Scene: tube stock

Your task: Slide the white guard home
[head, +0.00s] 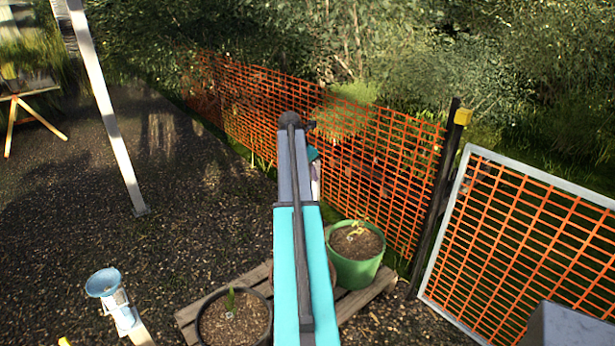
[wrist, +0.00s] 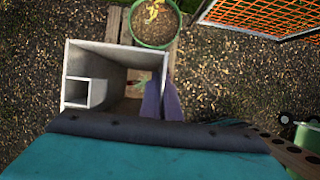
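The white guard (wrist: 115,55) is a hollow, square-sided sleeve, with a smaller square channel (wrist: 77,92) at its left corner in the wrist view. I look down through its open end onto wooden slats and something brownish, partly hidden. My gripper (wrist: 163,95) has purplish fingers on either side of the guard's right wall and looks shut on it. In the head view my arm hides most of the gripper and guard; a pale sliver (head: 316,185) shows beside the arm, perhaps part of them. What stands directly under the guard is unclear.
A green pot (head: 355,270) and a black pot (head: 235,325) stand on a wooden pallet (head: 370,297) on gravel. Orange mesh fencing (head: 380,160) and a framed mesh panel (head: 530,245) bound the right. A white post (head: 105,100) and a blue dish (head: 103,282) are at left.

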